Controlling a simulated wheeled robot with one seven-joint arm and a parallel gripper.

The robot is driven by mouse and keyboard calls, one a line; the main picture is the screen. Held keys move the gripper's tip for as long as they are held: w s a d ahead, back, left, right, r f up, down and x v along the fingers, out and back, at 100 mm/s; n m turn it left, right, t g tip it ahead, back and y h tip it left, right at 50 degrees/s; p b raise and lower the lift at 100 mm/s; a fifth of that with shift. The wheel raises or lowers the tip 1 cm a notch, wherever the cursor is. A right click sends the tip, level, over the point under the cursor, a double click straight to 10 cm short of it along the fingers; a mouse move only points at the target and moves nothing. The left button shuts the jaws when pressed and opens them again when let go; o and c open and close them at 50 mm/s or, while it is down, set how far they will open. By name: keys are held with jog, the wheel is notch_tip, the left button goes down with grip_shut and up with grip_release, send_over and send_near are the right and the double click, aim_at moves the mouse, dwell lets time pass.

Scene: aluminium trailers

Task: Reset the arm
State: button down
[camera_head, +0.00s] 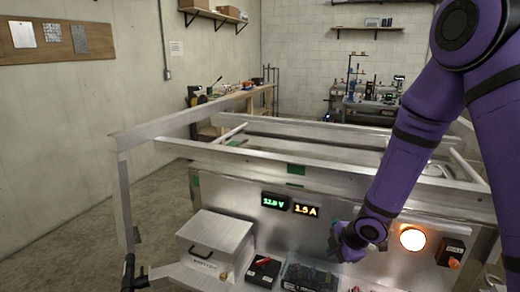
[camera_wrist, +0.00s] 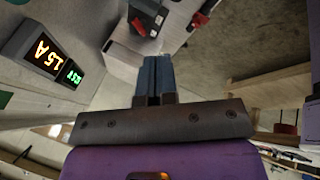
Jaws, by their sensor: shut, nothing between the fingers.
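My purple arm (camera_head: 412,150) reaches down from the upper right in the head view, in front of the aluminium trailer frame (camera_head: 330,163). My gripper (camera_head: 343,250) hangs at its lower end, before the trailer's front panel, left of a lit round lamp (camera_head: 412,239). In the wrist view my gripper (camera_wrist: 154,62) shows two blue-grey fingers side by side, closed together, with nothing between them.
Two lit displays (camera_head: 289,205) sit on the panel, left of my gripper. A metal box (camera_head: 215,242), a small red-and-black item (camera_head: 263,271) and a dark tray (camera_head: 310,278) are below. A black switch box (camera_head: 451,252) is at right. Open floor (camera_head: 75,235) lies left.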

jog(key=s+d+r+m+t+h, duration=0.1)
jog(key=s+d+r+m+h, duration=0.15)
jog(key=r, duration=0.45)
jog(key=s+d+r+m+h, duration=0.1)
jog(key=d+r+m, duration=0.3)
jog(key=r, duration=0.3)
jog(key=s+d+r+m+t+h, duration=0.1)
jog(key=s+d+r+m, duration=0.15)
jog(key=r, duration=0.45)
jog(key=s+r+m, duration=0.5)
jog(key=s+r, duration=0.1)
jog(key=s, duration=0.4)
jog(key=s+r+m+g, duration=0.1)
jog(key=s+r+m, duration=0.4)
jog(key=s, duration=0.5)
jog(key=shift+d+r+m+y, duration=0.2)
jog(key=shift+r+m+y, duration=0.25)
jog(key=shift+r, duration=0.25)
